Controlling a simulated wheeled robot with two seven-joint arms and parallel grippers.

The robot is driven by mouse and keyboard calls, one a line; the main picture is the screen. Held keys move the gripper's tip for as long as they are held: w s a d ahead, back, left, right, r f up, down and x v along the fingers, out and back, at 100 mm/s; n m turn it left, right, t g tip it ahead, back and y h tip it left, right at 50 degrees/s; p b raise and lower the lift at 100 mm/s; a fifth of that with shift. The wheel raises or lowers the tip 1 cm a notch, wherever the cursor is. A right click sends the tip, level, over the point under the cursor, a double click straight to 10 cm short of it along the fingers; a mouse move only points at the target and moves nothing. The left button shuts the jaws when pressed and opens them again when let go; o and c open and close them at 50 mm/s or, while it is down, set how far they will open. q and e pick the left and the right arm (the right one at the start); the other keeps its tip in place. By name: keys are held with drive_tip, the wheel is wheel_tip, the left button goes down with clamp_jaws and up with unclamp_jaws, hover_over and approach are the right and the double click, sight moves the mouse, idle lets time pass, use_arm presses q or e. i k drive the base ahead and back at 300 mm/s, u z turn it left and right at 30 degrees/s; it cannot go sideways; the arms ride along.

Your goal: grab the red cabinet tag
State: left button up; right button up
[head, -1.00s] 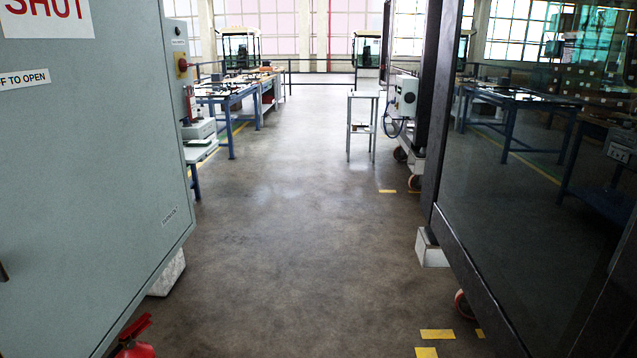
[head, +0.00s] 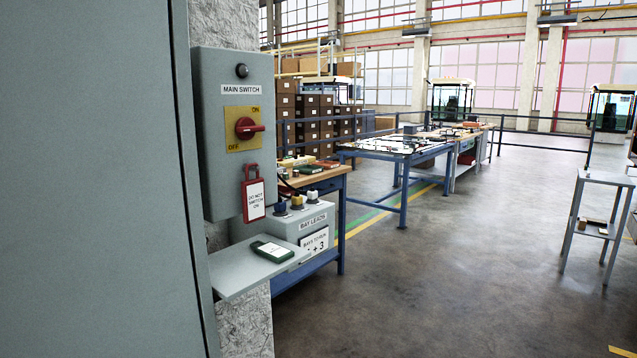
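A red tag (head: 246,211) with a white "DO NOT SWITCH ON" label hangs by a red loop on the front of a grey switch box (head: 215,150). The box is marked "MAIN SWITCH" and carries a red rotary handle (head: 250,128) on a yellow plate, lying roughly horizontal and pointing right. A small grey shelf (head: 235,277) juts out below, with a dark green device (head: 272,251) bearing a white label lying on it. Neither of my grippers is in view.
A large grey cabinet panel (head: 95,180) fills the left side, close by. A grey "BAY LEADS" box (head: 308,217) stands on a bench behind the shelf. A blue table (head: 403,160) and a metal stand (head: 605,178) stand farther off. The floor (head: 450,270) between is clear.

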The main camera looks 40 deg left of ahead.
sight(252, 191)
drive_tip(key=i, duration=1.3)
drive_tip(key=u, duration=2.8)
